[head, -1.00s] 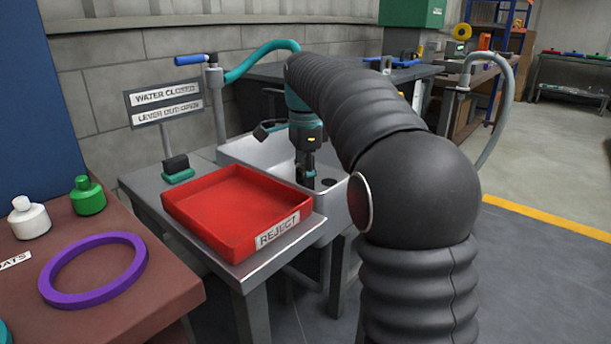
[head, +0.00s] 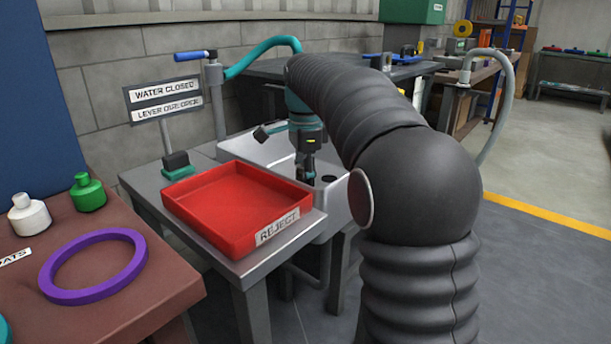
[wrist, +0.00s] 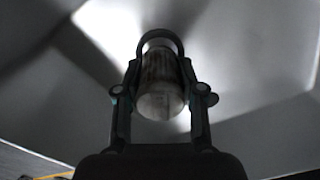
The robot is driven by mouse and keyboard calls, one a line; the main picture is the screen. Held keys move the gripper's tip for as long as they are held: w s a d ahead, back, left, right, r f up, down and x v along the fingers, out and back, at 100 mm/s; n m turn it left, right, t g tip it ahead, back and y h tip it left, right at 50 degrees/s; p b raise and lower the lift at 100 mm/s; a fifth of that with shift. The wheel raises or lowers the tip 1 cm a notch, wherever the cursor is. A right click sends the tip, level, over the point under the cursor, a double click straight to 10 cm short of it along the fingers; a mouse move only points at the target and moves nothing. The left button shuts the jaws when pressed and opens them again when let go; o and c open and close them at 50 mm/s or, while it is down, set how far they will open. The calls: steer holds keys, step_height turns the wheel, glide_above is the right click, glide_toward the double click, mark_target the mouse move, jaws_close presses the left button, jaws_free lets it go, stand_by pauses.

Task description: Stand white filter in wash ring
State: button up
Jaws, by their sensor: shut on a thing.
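My gripper (head: 305,170) points down inside the white sink (head: 262,150). In the wrist view my gripper (wrist: 160,97) is shut on a short, pale cylinder with dark streaks, the white filter (wrist: 160,100). A dark ring, apparently the wash ring (wrist: 160,36), curves around the filter's far end. I cannot tell whether the filter is seated inside it or only in line with it. In the head view the filter is too hidden by the gripper to make out. A small dark round shape (head: 328,179) shows on the sink floor beside the gripper.
A red REJECT tray (head: 235,205) stands on the bench just in front of the sink. A sign reading WATER CLOSED, LEVER OUT: OPEN (head: 163,100) stands behind. A blue-handled tap (head: 195,56) rises at the back.

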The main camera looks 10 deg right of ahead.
steer(key=shift+f+b, duration=0.4)
steer(key=shift+f, duration=0.65)
steer(key=o, duration=1.2)
steer(key=shift+r, duration=0.1)
step_height(320, 180, up, 12)
